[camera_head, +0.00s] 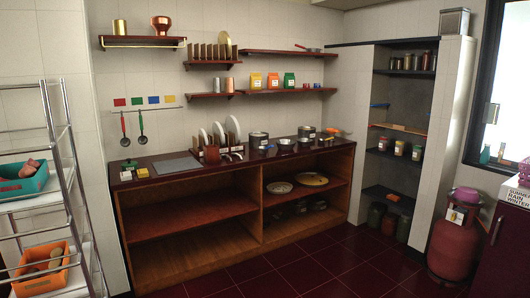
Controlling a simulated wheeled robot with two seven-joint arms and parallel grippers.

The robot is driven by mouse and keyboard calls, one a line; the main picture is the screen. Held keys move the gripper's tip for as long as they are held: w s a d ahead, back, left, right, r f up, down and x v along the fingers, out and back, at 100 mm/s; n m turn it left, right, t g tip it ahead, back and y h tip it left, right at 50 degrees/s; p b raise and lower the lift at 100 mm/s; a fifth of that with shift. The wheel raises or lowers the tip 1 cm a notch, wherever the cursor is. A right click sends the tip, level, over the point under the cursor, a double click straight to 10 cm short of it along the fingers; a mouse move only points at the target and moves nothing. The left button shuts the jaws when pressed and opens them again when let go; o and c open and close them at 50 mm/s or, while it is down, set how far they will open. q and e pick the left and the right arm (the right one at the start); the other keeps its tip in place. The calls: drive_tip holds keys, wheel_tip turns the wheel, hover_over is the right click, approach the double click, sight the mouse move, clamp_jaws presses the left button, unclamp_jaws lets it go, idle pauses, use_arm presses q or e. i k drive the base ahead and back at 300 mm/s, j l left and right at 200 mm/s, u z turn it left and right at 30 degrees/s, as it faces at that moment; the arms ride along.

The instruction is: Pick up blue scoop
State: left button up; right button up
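A small, flat blue object (379,105) sits at the left end of a shelf in the recessed pantry at right. It could be the blue scoop, but it is too small to tell for sure. A red-handled ladle (124,130) and a green-handled ladle (141,128) hang from the wall rail at left. A blue tag (154,100) is above that rail, with nothing clearly hanging under it. Neither of my grippers is in view.
The long counter (180,178) carries plates in racks, pots and a grey board. A metal rack (60,150) with bins stands at left. A red gas cylinder (454,240) stands right of the pantry. The tiled floor (330,265) in front is clear.

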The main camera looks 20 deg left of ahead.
sight(261, 150)
drive_tip(key=u, duration=0.4)
drive_tip(key=i, duration=1.7)
drive_tip(key=i+l, duration=0.1)
drive_tip(key=i, duration=1.6)
drive_tip(key=i+u, duration=0.1)
drive_tip(key=i, duration=1.6)
